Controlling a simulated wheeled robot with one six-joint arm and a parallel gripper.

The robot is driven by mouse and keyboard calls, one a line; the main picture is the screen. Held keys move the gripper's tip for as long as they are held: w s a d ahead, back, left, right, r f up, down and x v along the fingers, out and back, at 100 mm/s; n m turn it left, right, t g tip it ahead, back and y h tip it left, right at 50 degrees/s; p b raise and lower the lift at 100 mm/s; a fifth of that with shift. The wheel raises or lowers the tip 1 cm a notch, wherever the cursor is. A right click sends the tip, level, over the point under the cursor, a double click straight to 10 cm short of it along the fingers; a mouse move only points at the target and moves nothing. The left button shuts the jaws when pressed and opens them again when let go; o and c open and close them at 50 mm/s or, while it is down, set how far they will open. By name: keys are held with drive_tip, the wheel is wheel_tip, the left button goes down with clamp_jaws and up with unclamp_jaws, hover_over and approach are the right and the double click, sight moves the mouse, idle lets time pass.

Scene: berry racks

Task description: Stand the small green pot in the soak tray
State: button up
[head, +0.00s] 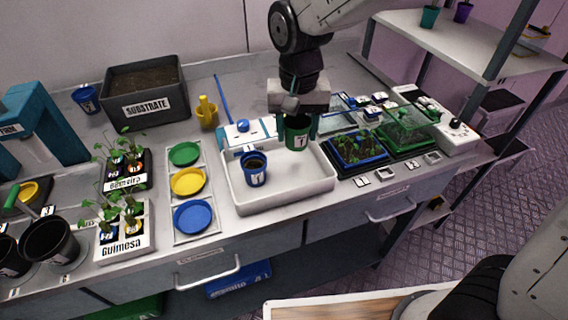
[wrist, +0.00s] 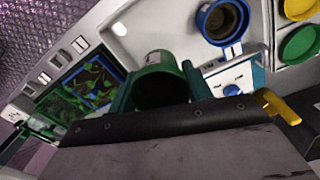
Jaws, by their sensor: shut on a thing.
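The small green pot (head: 297,136) is held upright between the fingers of my gripper (head: 297,122), above the far right part of the soak tray. It carries a white label. In the wrist view the green pot (wrist: 160,78) sits between the two green fingers. The white soak tray (head: 236,193) is a shallow basin on the bench, and its floor also shows in the wrist view (wrist: 178,35). A small blue pot (head: 255,172) with a white label stands in the tray's left half. I cannot tell whether the green pot's base touches the tray floor.
Blue and green seedling trays (head: 358,150) lie right of the soak tray. Green, yellow and blue saucers (head: 188,181) lie to its left. A white and blue device (head: 246,133) stands behind it. The substrate bin (head: 147,92) is at the back left. The tray's front right floor is clear.

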wheel_tip(320, 180, down, 8)
drive_tip(key=shift+r, duration=0.25)
drive_tip(key=shift+f, duration=0.1)
drive_tip(key=o, duration=0.9)
drive_tip(key=shift+o, duration=0.2)
